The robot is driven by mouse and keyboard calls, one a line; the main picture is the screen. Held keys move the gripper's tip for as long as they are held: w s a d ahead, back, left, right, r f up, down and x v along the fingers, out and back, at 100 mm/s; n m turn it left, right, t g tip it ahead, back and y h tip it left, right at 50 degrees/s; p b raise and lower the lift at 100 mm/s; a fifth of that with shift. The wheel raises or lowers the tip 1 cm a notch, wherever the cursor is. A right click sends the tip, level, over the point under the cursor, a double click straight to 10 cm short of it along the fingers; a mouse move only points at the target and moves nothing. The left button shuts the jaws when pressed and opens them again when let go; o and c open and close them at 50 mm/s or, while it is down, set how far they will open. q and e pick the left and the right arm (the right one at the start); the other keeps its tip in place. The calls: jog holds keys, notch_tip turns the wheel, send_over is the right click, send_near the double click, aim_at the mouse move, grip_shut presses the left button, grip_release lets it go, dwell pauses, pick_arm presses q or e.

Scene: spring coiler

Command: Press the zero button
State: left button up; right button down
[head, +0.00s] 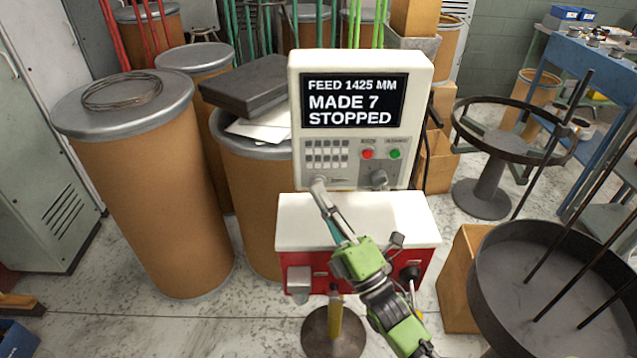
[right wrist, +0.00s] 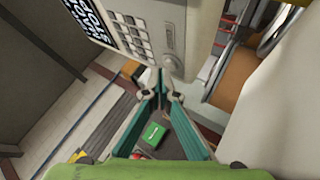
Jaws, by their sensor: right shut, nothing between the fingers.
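The control panel (head: 360,120) is a pale box whose screen (head: 354,101) reads FEED 1425 MM, MADE 7, STOPPED. No zero label is legible. My right gripper (head: 319,186) is shut and empty, its tips at the panel's lower left, under the keypad. My left gripper is not in view.
A white-topped red cabinet (head: 300,222) stands under the panel. Tall brown drums (head: 150,195) stand to the left, one with a dark box (head: 252,84) on it. A round dark tray (head: 540,285) with rods and a ring stand (head: 486,180) are to the right.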

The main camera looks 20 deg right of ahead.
jog(key=shift+w+d, duration=0.15)
jog(key=shift+w, duration=0.2)
dwell(0.6)
jog(key=shift+s, duration=0.15)
jog(key=shift+s+a, duration=0.25)
jog(key=shift+s, duration=0.4)
jog(key=s+p, duration=0.1)
jog(key=s, duration=0.1)
jog(key=s+a+p, duration=0.1)
jog(key=s, duration=0.1)
jog(key=shift+s+a, duration=0.2)
jog(key=shift+s, duration=0.2)
dwell(0.8)
